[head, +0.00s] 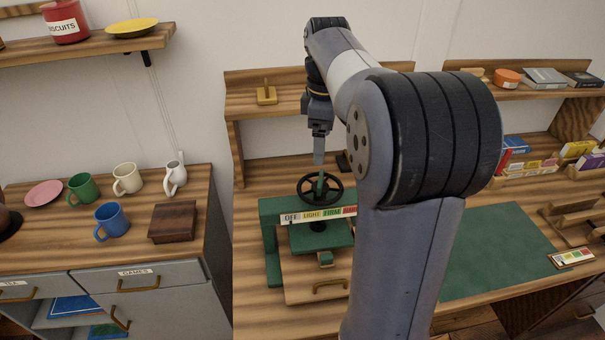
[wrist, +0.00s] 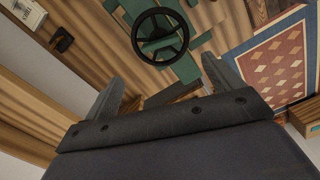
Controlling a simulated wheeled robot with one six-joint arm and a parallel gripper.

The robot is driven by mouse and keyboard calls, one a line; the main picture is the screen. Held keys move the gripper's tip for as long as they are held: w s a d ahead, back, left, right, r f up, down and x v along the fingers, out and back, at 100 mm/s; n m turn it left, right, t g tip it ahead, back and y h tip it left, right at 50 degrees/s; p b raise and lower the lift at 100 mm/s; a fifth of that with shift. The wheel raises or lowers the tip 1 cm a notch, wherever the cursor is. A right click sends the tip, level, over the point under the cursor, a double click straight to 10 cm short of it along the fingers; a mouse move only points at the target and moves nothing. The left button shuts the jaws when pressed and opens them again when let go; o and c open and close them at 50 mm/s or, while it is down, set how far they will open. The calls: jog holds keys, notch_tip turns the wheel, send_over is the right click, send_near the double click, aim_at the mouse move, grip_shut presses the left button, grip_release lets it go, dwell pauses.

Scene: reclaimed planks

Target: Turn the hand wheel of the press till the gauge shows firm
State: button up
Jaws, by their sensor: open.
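The green press (head: 270,232) stands on the wooden bench, with its black hand wheel (head: 320,189) on top. A gauge strip (head: 318,215) on its front reads OFF, LIGHT, FIRM and a red part cut off by my arm; I cannot make out a pointer clearly. My gripper (head: 319,158) hangs above the wheel, apart from it. In the wrist view the wheel (wrist: 160,37) lies beyond the two spread fingers (wrist: 160,90), with nothing between them. My arm hides the right side of the press in the head view.
A green mat (head: 500,250) lies to the right. A raised shelf (head: 250,105) stands behind. Mugs and a brown box (head: 172,222) are on the left cabinet.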

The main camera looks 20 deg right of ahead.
aim_at(321, 178)
notch_tip(321, 178, down, 11)
jog(key=shift+r, duration=0.1)
dwell(0.4)
jog(key=c, duration=1)
